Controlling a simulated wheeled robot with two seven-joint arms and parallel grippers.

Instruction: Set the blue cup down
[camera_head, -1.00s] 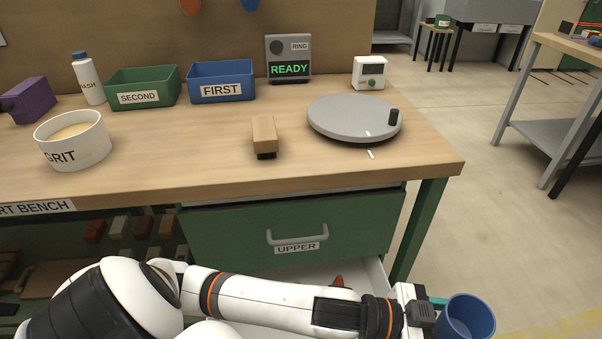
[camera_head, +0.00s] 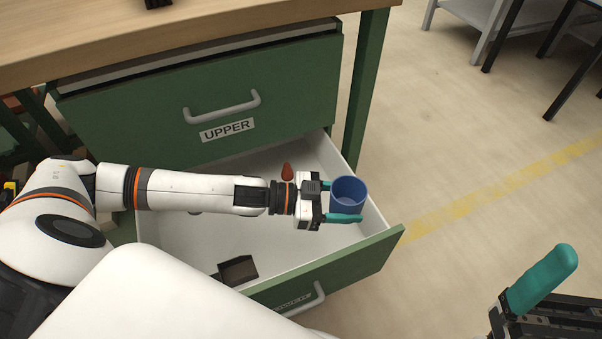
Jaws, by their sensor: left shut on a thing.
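The blue cup (camera_head: 350,191) is upright at the right side of the open lower drawer (camera_head: 372,262). My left gripper (camera_head: 338,203) comes in from the left and is shut on the cup, with a teal finger along its near side. The cup overlaps the drawer's right wall in the picture, and its height above the drawer floor is hard to tell. My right gripper (camera_head: 540,285) shows only in part at the lower right, away from the cup. One teal finger is visible and the other is out of frame.
In the drawer lie a small reddish-brown object (camera_head: 287,172) and a dark open box (camera_head: 236,270). Bare floor lies to the right. The drawer floor is mostly clear.

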